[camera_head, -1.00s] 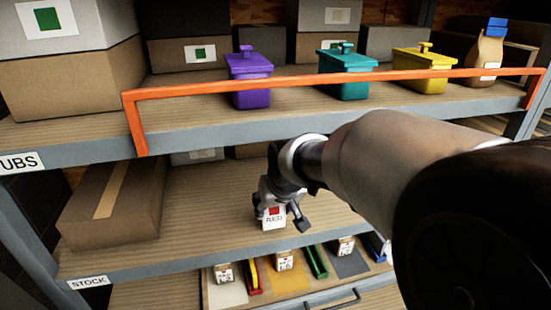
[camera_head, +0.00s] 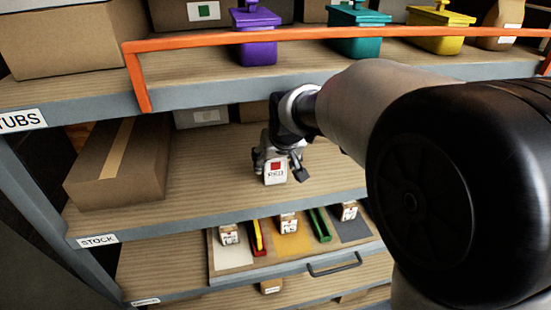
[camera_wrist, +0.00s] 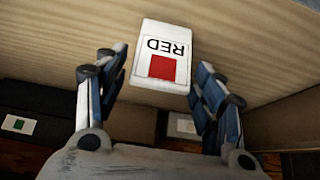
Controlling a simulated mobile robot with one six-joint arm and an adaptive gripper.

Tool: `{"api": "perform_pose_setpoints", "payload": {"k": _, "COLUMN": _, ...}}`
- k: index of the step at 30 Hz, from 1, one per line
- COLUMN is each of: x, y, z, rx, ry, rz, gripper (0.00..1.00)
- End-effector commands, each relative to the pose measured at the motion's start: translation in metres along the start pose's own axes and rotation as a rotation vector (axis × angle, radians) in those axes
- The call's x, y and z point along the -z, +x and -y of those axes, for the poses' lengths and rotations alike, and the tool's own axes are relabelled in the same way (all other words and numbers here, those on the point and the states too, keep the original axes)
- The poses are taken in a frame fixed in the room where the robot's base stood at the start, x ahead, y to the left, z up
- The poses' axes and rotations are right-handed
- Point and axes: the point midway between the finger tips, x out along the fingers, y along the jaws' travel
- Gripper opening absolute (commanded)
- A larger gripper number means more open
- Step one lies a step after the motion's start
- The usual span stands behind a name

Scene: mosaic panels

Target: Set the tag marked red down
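The tag marked red (camera_head: 275,174) is a small white block with a red square and the word RED. It stands upright over the middle shelf near its front edge; I cannot tell for sure whether its base touches the boards. My gripper (camera_head: 278,165) is around it from behind and above. In the wrist view the tag (camera_wrist: 162,58) shows upside down between the fingers of my gripper (camera_wrist: 165,70). The fingers look spread, with a narrow gap on each side of the tag.
A long cardboard box (camera_head: 120,165) lies at the shelf's left. Below is a tray (camera_head: 300,265) with several small labelled blocks and coloured mats. Above, an orange rail (camera_head: 330,34) fronts purple (camera_head: 257,30), teal and yellow tubs. Bare shelf lies between the box and tag.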

Motion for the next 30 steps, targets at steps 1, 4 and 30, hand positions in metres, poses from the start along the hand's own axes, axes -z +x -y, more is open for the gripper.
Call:
{"api": "perform_pose_setpoints", "payload": {"k": 1, "x": 0.000, "y": 0.000, "z": 0.000, "rx": 0.000, "ry": 0.000, "rz": 0.000, "gripper": 0.69}}
{"api": "perform_pose_setpoints", "payload": {"k": 4, "x": 0.000, "y": 0.000, "z": 0.000, "rx": 0.000, "ry": 0.000, "rz": 0.000, "gripper": 0.69}}
{"api": "perform_pose_setpoints", "payload": {"k": 30, "x": -0.059, "y": -0.095, "z": 0.000, "rx": 0.000, "ry": 0.000, "rz": -0.002, "gripper": 0.69}}
